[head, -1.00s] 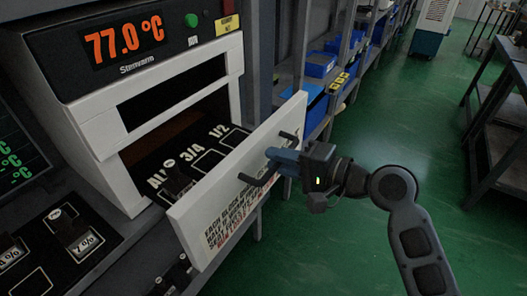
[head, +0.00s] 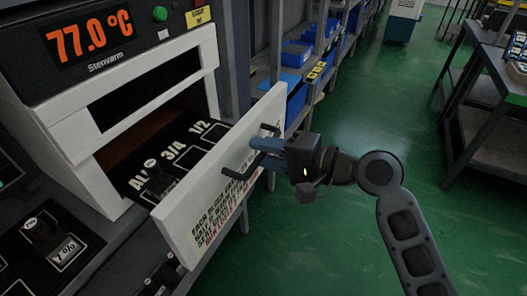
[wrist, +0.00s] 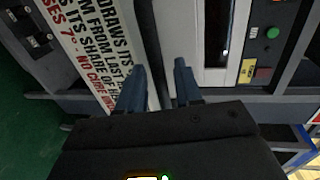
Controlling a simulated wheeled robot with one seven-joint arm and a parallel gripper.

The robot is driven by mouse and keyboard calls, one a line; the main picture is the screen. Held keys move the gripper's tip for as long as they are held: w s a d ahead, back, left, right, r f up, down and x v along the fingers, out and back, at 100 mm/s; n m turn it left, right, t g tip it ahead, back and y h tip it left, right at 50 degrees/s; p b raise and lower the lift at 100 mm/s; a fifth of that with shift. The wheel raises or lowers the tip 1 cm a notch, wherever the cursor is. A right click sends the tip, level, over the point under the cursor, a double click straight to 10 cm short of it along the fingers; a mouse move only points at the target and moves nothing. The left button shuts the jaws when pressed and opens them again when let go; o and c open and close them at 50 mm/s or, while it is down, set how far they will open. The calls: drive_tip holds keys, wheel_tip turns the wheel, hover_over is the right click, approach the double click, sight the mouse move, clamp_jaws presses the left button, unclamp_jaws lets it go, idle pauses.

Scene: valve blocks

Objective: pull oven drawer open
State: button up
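The oven drawer is partly open; its white front panel (head: 205,195) stands well out from the oven, with the dark drawer floor (head: 165,160) showing behind it. A black bar handle (head: 238,172) is on the panel's outer face. My gripper (head: 262,156) is at this handle, its blue fingers around the bar, which they partly hide. The gripper appears shut on the handle.
The white oven (head: 90,130) reads 77.0 °C. Valve blocks stand on the drawer floor and on the bench (head: 50,240) at left. Shelves with blue bins (head: 297,52) stand behind the drawer. Green floor (head: 345,110) is free to the right, up to a dark table (head: 480,125).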

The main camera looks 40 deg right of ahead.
drive_tip(key=b+v, duration=0.1)
drive_tip(key=v, duration=0.6)
drive_tip(key=shift+s, duration=0.1)
idle(0.4)
drive_tip(key=s+a+f+n+g+h, duration=0.25)
drive_tip(key=s+f+n+h, duration=0.25)
drive_tip(key=s+f, duration=0.55)
drive_tip(key=s+a+r+n+t, duration=0.1)
drive_tip(key=s+a+r+n, duration=0.1)
drive_tip(key=s+a+n, duration=0.2)
drive_tip(key=s+a+r+n+t, duration=0.1)
drive_tip(key=s+a+r+n, duration=0.2)
drive_tip(key=s, duration=0.5)
drive_tip(key=shift+a+r+n, duration=0.25)
drive_tip(key=shift+a+n, duration=0.2)
drive_tip(key=shift+n, duration=0.75)
